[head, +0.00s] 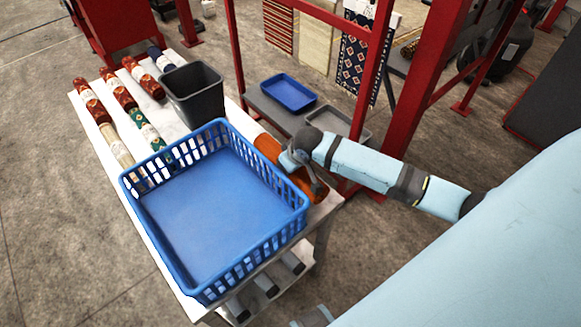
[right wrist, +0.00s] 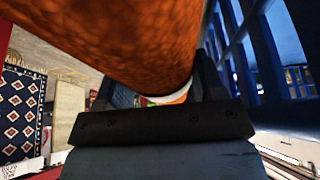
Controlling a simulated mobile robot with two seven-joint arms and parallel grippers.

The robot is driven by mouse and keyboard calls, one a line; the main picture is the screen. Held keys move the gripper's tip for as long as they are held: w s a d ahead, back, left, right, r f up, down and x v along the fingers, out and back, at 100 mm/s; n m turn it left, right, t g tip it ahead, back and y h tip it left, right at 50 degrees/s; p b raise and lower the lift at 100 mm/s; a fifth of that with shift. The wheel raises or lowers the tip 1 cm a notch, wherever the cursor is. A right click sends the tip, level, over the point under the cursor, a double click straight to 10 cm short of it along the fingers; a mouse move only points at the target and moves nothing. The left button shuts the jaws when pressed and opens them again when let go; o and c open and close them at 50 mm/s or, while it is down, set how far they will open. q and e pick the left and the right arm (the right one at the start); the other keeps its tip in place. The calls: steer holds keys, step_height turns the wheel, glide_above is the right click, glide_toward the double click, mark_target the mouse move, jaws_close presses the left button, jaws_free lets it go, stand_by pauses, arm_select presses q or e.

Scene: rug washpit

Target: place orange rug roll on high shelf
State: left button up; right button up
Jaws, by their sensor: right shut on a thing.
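The orange rug roll (head: 267,147) lies on the white table at the right side of the blue basket, partly hidden by my right arm. It also fills the top of the right wrist view (right wrist: 130,40), with a white band near its far end. My right gripper (head: 300,165) is at the roll and shut on it; the jaws show close below the roll in the right wrist view (right wrist: 160,115). Which shelf is the high one, I cannot tell; a red-framed rack with a grey shelf (head: 265,105) stands behind the table. My left gripper is not in view.
The blue basket (head: 215,215) is empty and stands close beside the roll. A dark bin (head: 193,95) and several rolled rugs (head: 130,95) are on the table. A red post (head: 375,60) stands near my right arm. The rack shelf holds a blue tray (head: 288,93) and a grey tray (head: 338,122).

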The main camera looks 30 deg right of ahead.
steer(key=shift+f, duration=1.9)
steer(key=o, duration=1.2)
steer(key=shift+f, duration=0.1)
